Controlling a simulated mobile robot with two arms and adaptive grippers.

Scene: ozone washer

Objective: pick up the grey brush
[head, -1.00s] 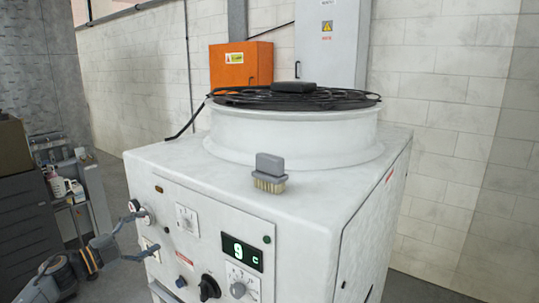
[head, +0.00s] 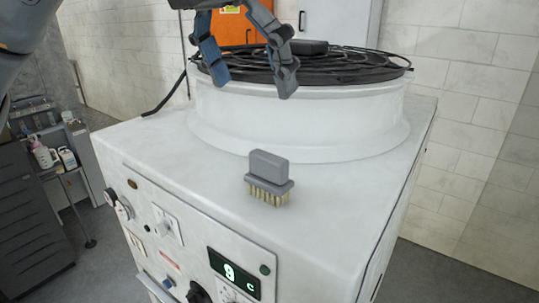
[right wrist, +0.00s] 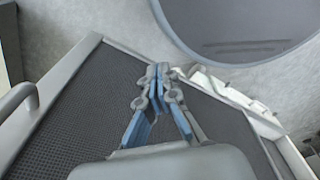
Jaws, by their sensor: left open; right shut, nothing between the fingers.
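The grey brush (head: 268,177) stands upright on the white machine top in the head view, bristles down, close to the front edge and in front of the round fan housing. My left gripper (head: 251,84) is open and empty, its fingers pointing down. In the picture it is above the brush, in front of the fan grille, apart from the brush. My right gripper (right wrist: 160,70) shows in the right wrist view with its fingertips together and nothing between them. The brush does not show in the right wrist view.
The white machine (head: 130,151) has knobs and a lit display on its front. Its fan housing (head: 295,120) rises behind the brush under a black grille (head: 350,66). The top around the brush is clear. A cart with bottles (head: 67,158) stands at the left.

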